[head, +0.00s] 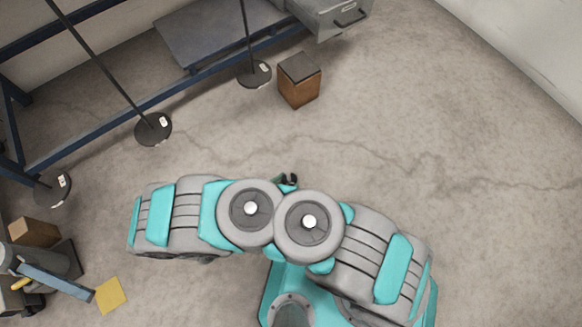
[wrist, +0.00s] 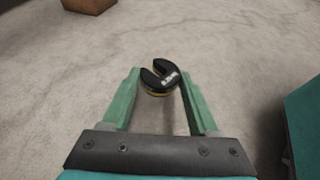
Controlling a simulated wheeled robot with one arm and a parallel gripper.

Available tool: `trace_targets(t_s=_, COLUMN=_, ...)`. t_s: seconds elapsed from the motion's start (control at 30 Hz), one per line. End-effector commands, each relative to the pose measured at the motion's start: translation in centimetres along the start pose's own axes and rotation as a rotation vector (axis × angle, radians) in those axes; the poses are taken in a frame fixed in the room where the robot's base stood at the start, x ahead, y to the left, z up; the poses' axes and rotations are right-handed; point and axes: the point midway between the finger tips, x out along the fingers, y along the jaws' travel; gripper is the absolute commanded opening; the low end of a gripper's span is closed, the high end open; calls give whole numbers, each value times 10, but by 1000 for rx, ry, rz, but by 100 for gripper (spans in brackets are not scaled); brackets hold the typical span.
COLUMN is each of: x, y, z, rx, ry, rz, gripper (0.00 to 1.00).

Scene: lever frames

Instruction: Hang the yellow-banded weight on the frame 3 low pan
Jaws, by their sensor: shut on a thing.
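The yellow-banded weight (wrist: 171,82) is a black slotted disc with a pale label and a yellow edge, seen in the wrist view. My gripper (wrist: 160,78) is shut on it, with the green fingers on either side. In the head view my arm hides most of the gripper; a small dark part shows just beyond the arm. Three round black pans with white tags hang on dark rods in the head view: one at upper middle (head: 254,74), one at left of middle (head: 153,129) and one at far left (head: 52,189). I cannot read which is the frame 3 low pan.
A brown box with a dark top (head: 299,80) stands on the floor near the upper-middle pan. A blue frame (head: 110,122) runs behind the pans. A grey drawer unit (head: 335,15) is at the top. A yellow square (head: 110,295) lies lower left. The floor at right is clear.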

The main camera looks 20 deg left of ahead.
Motion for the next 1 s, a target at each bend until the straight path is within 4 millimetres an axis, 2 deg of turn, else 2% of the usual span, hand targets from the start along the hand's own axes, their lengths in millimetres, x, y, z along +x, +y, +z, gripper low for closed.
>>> trace_targets(t_s=0.03, x=-14, y=-3, z=-2, rx=-3, ry=-1, rz=6, gripper=0)
trace_targets(t_s=0.1, x=-28, y=-8, z=-6, rx=-2, ry=-1, rz=7, gripper=0)
trace_targets(t_s=0.33, x=-60, y=-20, z=-17, rx=0, ry=0, rz=2, gripper=0)
trace_targets(t_s=0.53, x=-71, y=-24, z=-17, rx=1, ry=0, rz=0, gripper=0)
trace_targets(t_s=1.0, x=-80, y=-25, z=6, rx=-1, ry=-2, rz=1, gripper=0)
